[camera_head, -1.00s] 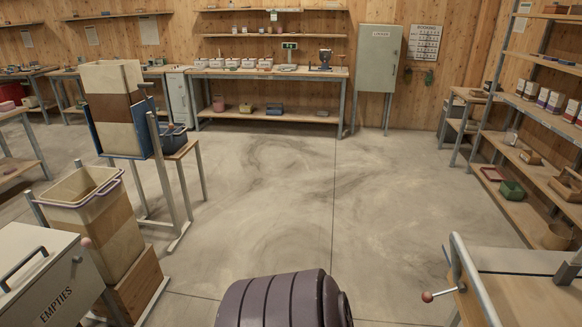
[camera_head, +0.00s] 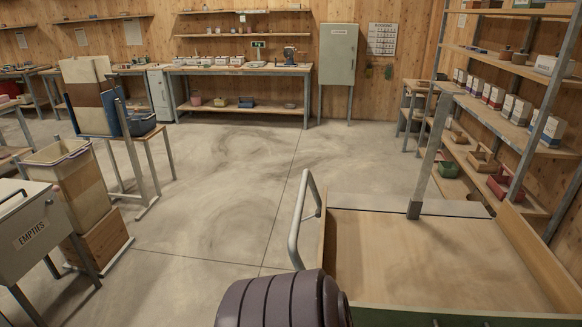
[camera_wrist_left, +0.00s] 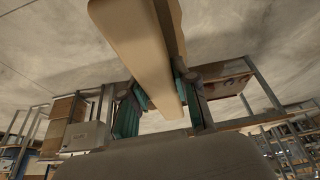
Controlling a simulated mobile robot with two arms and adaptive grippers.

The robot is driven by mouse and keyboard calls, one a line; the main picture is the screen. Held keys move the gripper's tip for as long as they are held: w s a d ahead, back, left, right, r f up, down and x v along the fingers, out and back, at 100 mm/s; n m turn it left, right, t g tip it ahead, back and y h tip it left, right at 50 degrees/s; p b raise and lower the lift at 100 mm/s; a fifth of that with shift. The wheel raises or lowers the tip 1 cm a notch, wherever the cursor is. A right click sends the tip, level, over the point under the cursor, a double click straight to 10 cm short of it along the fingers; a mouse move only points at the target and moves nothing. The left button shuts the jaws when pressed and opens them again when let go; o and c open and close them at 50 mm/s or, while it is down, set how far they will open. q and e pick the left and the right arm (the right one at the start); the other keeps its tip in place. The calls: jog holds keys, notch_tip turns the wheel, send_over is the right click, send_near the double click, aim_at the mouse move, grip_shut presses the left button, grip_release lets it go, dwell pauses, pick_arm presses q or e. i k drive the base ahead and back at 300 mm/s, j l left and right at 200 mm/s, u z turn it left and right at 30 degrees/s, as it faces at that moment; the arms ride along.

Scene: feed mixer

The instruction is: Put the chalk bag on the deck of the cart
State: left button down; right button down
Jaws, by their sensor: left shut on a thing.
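My left gripper (camera_wrist_left: 160,106) is in the left wrist view, its green-padded fingers on both sides of a smooth beige, long thing, which I take to be the chalk bag (camera_wrist_left: 142,45). It is shut on it, and the bag extends out past the top edge of that view. Neither the left gripper nor the bag shows in the head view. The cart (camera_head: 335,245) is at the lower right of the head view. Its wooden deck looks empty, with low side boards, a grey tube handle at its left and a grey upright post at the far edge. My right gripper is not in view.
A dark ribbed rounded body, apparently mine, covers the bottom middle. Shelving (camera_head: 500,100) with boxes stands right, beyond the cart. A bin marked EMPTIES (camera_head: 30,232) and a tall beige tub (camera_head: 75,185) stand left. The floor (camera_head: 225,190) between is clear.

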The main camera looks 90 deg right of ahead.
aim_at(435, 262)
jog(key=k+j+z, duration=0.1)
jog(key=z, duration=0.3)
jog(key=k+j+z, duration=0.1)
jog(key=z, duration=0.3)
jog(key=k+z, duration=0.15)
jog(key=z, duration=2.1)
